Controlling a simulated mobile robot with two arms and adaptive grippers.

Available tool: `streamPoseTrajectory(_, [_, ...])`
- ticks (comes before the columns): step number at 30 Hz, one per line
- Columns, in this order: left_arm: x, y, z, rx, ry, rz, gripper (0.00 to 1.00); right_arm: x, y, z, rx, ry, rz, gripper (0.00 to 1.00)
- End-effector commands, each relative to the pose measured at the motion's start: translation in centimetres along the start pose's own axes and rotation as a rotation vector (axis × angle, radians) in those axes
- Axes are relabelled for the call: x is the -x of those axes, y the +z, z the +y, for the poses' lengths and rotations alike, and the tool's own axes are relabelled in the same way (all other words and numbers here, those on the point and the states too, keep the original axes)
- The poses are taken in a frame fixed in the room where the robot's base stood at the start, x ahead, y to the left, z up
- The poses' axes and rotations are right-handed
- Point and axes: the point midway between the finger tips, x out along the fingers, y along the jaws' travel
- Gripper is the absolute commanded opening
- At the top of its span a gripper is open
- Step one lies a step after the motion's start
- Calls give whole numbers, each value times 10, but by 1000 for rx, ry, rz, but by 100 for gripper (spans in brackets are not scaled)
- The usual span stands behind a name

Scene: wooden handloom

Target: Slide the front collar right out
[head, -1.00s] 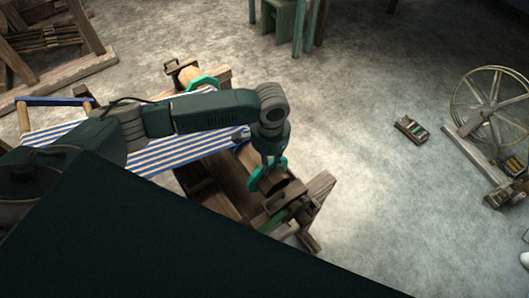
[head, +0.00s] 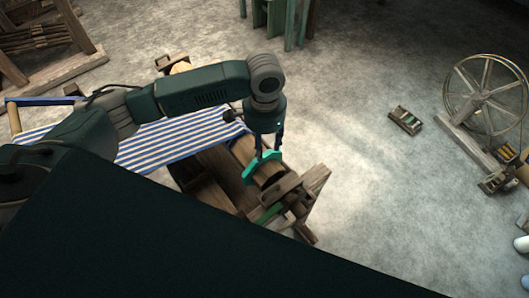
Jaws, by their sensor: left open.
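The teal front collar (head: 254,168) sits around the wooden beam (head: 269,178) near its front end, beside the wooden end post. My left gripper (head: 268,154) points down at the top of the collar, with its fingers apart. The fingertips overlap the collar's upper edge in the picture; I cannot tell whether they touch it. The near side of the collar shows clearly, and part of its top is behind the fingers. My right gripper is not in view.
Blue and white striped cloth (head: 175,141) stretches to the left of the beam. The loom's wooden end post (head: 313,190) stands just right of the collar. A small tray (head: 405,120) and a spinning wheel (head: 485,95) stand farther right, with clear floor between.

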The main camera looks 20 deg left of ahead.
Motion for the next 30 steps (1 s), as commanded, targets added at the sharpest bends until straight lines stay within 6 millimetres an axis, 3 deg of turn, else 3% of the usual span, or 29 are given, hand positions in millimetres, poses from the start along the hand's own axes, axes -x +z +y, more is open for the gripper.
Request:
streamPoseTrajectory(3, [24, -1, 0, 0, -1, 2, 42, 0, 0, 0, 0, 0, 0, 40])
streamPoseTrajectory(10, [50, 0, 1, 0, 1, 0, 42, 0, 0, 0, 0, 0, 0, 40])
streamPoseTrajectory(30, [54, 0, 1, 0, 1, -2, 42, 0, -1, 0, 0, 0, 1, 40])
